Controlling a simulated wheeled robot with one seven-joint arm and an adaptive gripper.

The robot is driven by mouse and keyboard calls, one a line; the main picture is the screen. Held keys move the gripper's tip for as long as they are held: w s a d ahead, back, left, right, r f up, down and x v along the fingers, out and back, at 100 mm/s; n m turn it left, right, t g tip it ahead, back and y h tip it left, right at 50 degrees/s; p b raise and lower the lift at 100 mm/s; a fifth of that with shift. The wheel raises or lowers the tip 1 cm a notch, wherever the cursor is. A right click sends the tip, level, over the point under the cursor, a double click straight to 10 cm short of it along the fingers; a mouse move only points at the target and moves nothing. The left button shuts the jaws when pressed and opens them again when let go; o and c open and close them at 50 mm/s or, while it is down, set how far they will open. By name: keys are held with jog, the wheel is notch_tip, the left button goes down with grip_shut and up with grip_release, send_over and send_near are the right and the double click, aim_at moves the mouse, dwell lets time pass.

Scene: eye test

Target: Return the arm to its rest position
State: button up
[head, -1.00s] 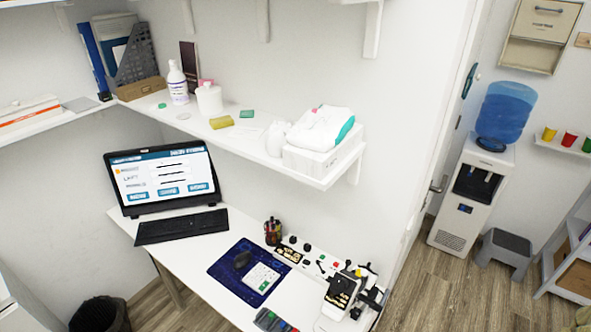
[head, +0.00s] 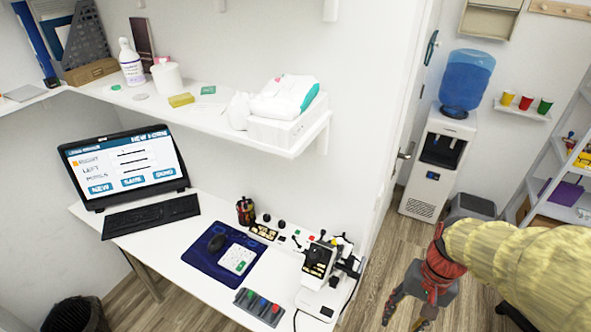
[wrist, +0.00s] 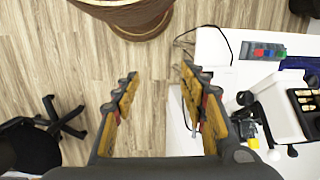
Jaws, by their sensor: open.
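My gripper (head: 408,306) shows at the lower right of the head view, at the end of my arm in its yellow ribbed sleeve with a red wrist part. It hangs over the wooden floor, to the right of the white desk (head: 180,262). In the wrist view my gripper (wrist: 158,92) is open, its two dark fingers with yellow pads wide apart. Nothing is between them but floor and part of the desk edge.
On the desk's right end stands a device (head: 318,262) with a button box (head: 260,306) nearby. A round brown object (wrist: 135,18) and a black chair base (wrist: 58,118) stand on the floor. A water cooler (head: 440,160) stands behind.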

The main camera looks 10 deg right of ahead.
jog(key=w+a+r+n+t+h+b, duration=0.1)
jog(key=a+r+n+t+b, duration=0.1)
jog(key=a+r+n+t, duration=0.4)
jog(key=a+r, duration=0.4)
jog(key=r, duration=0.3)
jog(key=shift+w+a+n+h, duration=0.25)
jog(key=shift+n+h, duration=0.05)
jog(key=shift+r, duration=0.15)
